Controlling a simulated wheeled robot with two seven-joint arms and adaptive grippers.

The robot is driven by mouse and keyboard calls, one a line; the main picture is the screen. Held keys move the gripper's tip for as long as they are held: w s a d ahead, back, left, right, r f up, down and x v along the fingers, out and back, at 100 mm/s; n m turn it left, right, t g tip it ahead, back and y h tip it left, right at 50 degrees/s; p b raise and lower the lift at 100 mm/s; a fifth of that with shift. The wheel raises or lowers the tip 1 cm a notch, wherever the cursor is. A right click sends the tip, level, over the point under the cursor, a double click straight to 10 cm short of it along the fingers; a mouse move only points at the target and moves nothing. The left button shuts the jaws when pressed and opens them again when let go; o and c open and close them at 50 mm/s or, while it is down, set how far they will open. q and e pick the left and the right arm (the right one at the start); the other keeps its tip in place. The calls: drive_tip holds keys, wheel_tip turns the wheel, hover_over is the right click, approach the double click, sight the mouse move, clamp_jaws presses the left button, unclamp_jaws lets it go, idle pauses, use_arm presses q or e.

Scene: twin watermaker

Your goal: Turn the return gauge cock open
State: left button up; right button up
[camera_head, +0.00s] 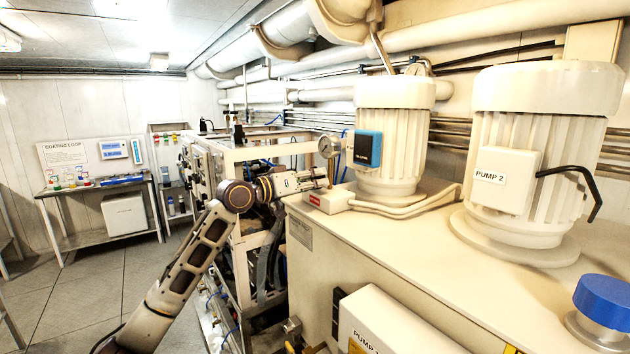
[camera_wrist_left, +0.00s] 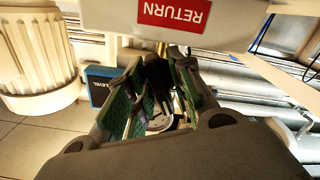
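My left gripper (camera_head: 325,178) is at the stem, just above the block. In the wrist view its green-padded fingers (camera_wrist_left: 160,80) stand apart, with part of the dial (camera_wrist_left: 158,119) showing between them. The cock's handle is not clear among the dark fingers. My right gripper is out of view.
A blue level box (camera_head: 367,149) is on the pump motor (camera_head: 392,130) just right of the gauge. A second motor marked PUMP 2 (camera_head: 530,150) stands further right. A white pipe frame (camera_head: 270,152) is behind my left arm. The skid top (camera_head: 400,240) in front is clear.

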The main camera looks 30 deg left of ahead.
use_arm(q)
clamp_jaws()
